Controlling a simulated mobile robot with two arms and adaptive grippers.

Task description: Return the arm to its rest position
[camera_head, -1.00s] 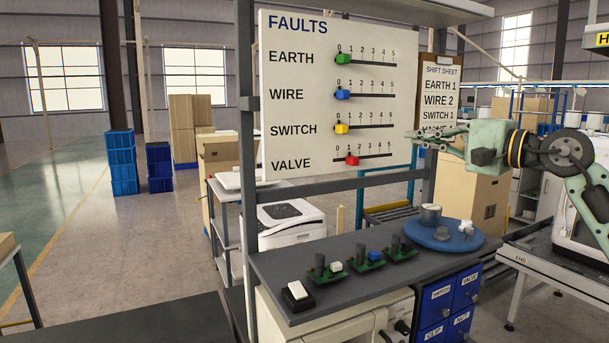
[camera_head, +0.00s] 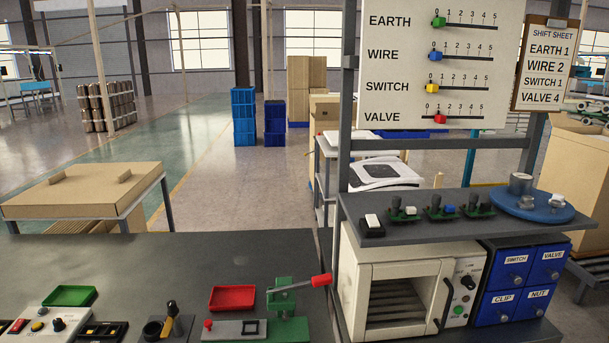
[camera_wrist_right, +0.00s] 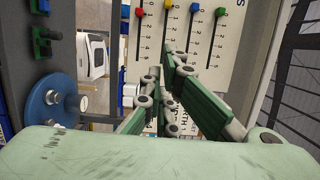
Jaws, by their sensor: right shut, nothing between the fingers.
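My right gripper (camera_head: 592,108) shows at the right edge of the head view, its pale fingers pointing left beside the shift sheet (camera_head: 545,65); the rest of the arm is cut off. The gripper (camera_wrist_right: 160,85) also shows in the right wrist view, its green-grey fingers shut with nothing held. The fault board (camera_head: 480,40) is behind the fingers in the wrist view. My left gripper is in neither view.
The fault board's green, blue and yellow sliders are at 0; the red slider (camera_head: 440,119) is near 1. Below is a shelf (camera_head: 400,232) with small switches and a blue turntable (camera_head: 510,207). A dark bench (camera_head: 200,260) holds trays and a red-handled press (camera_head: 290,290).

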